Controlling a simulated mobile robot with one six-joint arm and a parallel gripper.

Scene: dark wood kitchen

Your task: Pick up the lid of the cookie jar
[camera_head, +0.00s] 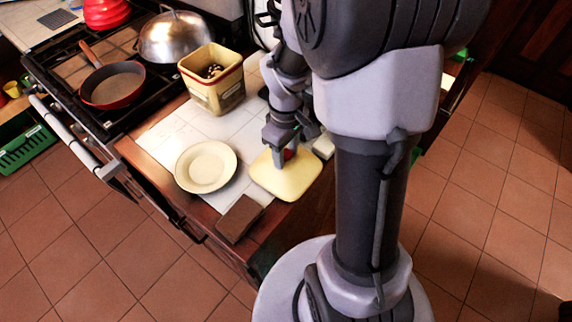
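The cookie jar's lid (287,183) is a pale yellow rounded square with a small red knob (288,154). It appears to lie flat on the white tiled counter, near its front edge. My gripper (287,150) points down over the lid, with a finger right beside the knob. The fingers partly hide the knob, so I cannot tell whether they are open around it or shut on it. The cookie jar (215,97), a yellow square tin with a red rim, stands open behind and left of the lid, with dark contents showing.
A cream plate (205,168) lies left of the lid, and a brown block (240,219) sits at the counter's front edge. The stove at the left holds a red pan (113,86) and a metal dome (175,38). White tiles around the plate are bare.

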